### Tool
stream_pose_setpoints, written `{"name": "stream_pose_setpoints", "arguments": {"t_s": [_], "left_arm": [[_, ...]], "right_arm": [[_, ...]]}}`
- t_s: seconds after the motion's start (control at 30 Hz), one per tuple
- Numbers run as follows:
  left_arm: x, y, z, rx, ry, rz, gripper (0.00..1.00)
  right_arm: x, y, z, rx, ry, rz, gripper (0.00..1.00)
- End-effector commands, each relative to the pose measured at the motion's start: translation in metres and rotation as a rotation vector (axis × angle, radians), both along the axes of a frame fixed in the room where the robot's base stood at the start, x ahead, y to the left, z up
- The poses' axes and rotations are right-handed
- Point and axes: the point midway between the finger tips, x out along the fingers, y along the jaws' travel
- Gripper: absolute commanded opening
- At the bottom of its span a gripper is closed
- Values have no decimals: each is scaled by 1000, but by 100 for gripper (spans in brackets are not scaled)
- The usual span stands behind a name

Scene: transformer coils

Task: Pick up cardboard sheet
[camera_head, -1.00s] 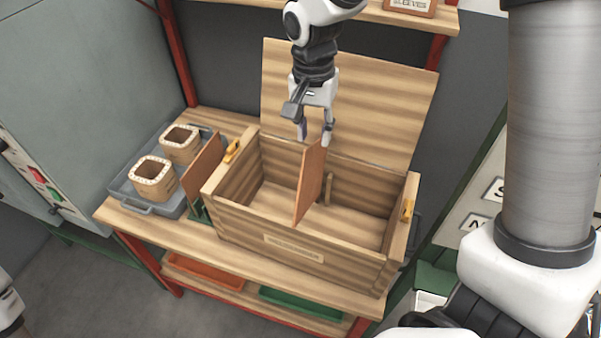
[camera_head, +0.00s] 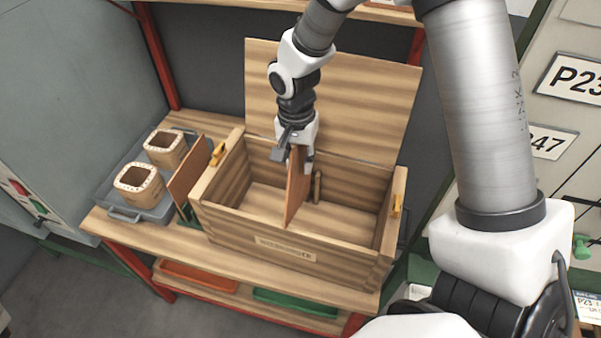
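A brown cardboard sheet (camera_head: 295,196) stands upright across the inside of the open wooden box (camera_head: 232,222), like a divider. My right gripper (camera_head: 299,160) is over the sheet's far upper part, pointing down. Its two fingers are apart, one on each side of the sheet, and look open. Another brown sheet (camera_head: 186,178) stands leaning in a green holder (camera_head: 189,217) left of the box. My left gripper is not in view.
A grey tray (camera_head: 124,214) with two wooden coil sleeves (camera_head: 138,186) sits at the left of the bench. The box's lid (camera_head: 350,100) stands raised behind. Orange (camera_head: 198,278) and green bins (camera_head: 296,302) are on the lower shelf.

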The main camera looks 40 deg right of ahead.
Motion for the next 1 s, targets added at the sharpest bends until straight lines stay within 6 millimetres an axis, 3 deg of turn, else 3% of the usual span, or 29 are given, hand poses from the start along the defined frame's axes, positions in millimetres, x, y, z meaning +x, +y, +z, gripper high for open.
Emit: {"name": "stream_pose_setpoints", "arguments": {"t_s": [0.47,0.57,0.8,1.0], "left_arm": [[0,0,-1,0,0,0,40],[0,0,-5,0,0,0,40],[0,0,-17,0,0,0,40],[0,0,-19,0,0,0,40]], "right_arm": [[1,0,3,0,-2,0,0],[2,0,15,-1,-6,-2,0],[2,0,72,-1,-7,-1,0],[1,0,99,-30,-29,-18,0]]}}
